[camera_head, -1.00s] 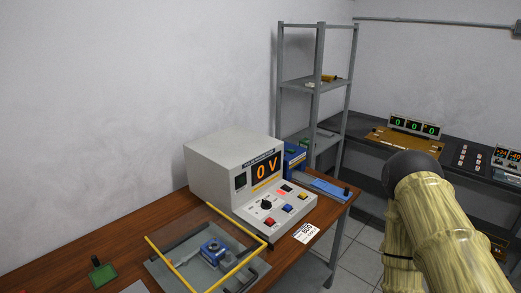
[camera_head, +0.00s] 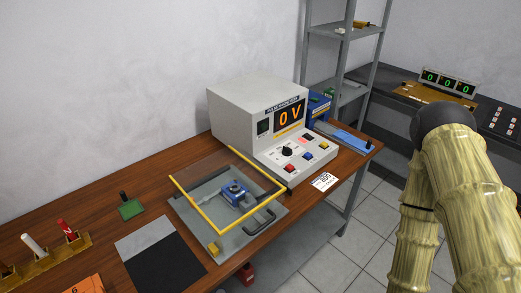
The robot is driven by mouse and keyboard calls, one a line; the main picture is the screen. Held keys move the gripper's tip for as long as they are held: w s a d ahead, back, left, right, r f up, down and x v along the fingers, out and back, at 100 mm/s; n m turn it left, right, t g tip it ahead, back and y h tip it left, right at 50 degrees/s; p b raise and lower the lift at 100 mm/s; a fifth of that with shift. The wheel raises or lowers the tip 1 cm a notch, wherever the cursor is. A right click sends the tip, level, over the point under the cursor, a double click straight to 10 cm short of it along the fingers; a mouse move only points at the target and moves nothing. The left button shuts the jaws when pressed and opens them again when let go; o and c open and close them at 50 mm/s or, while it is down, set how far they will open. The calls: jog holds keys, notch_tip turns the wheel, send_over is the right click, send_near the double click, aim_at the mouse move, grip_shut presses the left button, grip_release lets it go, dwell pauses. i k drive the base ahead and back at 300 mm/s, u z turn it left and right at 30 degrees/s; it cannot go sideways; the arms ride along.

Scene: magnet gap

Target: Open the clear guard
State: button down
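The clear guard (camera_head: 205,170) is a see-through panel with a yellow frame. It stands on a grey base plate (camera_head: 188,212) on the wooden bench, in front of the white meter box. A blue fixture (camera_head: 235,190) with a metal part shows through it and under it. A dark curved handle (camera_head: 260,222) is at the right side of the base. The guard's frame looks tilted over the plate, but I cannot tell how far open it is. My arm shows at the right, over the floor and well apart from the guard. My gripper is out of view.
The white meter box (camera_head: 243,112) reads 0 V and has knobs and buttons. A green block (camera_head: 131,209), a grey and black mat (camera_head: 165,262) and a rack with red and white handles (camera_head: 52,262) lie left. A shelf (camera_head: 345,85) and a second bench stand behind.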

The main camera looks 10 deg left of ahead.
aim_at(220, 233)
jog(key=u, duration=1.25)
jog(key=k, duration=0.85)
jog(key=z, duration=0.65)
